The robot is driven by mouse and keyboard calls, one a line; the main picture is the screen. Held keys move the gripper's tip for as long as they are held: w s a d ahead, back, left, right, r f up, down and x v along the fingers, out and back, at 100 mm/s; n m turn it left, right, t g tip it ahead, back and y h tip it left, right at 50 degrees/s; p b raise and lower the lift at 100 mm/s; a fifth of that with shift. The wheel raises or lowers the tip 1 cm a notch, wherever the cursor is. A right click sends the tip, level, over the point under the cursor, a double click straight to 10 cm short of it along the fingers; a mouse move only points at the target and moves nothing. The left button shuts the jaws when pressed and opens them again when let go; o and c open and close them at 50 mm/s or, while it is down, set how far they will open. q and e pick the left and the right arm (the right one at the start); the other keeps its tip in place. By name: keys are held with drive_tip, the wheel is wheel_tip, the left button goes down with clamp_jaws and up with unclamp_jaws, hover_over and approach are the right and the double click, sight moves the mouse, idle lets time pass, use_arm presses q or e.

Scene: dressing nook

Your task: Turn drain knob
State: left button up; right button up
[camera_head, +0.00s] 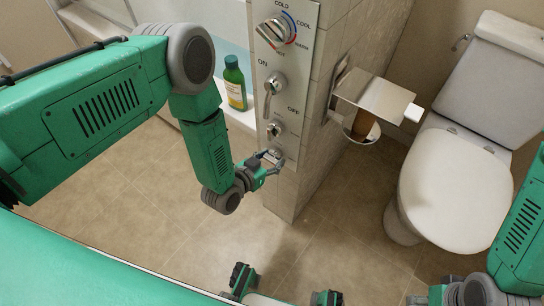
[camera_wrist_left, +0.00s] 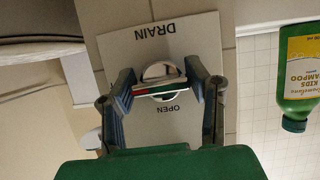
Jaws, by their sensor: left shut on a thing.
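The drain knob (camera_wrist_left: 160,72) is a round chrome dial with a bar handle, set on a grey plate (camera_wrist_left: 199,50) marked DRAIN and OPEN, which appears upside down in the left wrist view. In the head view, the plate is lowest on the grey control panel (camera_head: 292,60). My left gripper (camera_head: 272,162) is at the knob and largely hides it there.
Several other controls, including a temperature dial (camera_head: 272,30) and an ON/OFF lever (camera_head: 271,88), sit above. A green shampoo bottle (camera_head: 235,84) stands on the tub ledge to the left. A paper holder (camera_head: 375,97) and a toilet (camera_head: 455,180) are right. The tiled floor (camera_head: 150,215) has open room.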

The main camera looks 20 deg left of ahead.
use_arm(q)
drive_tip(key=shift+a, duration=0.15)
idle(0.4)
drive_tip(key=o, duration=1.2)
drive_tip(key=shift+s, duration=0.1)
drive_tip(key=v, duration=1.2)
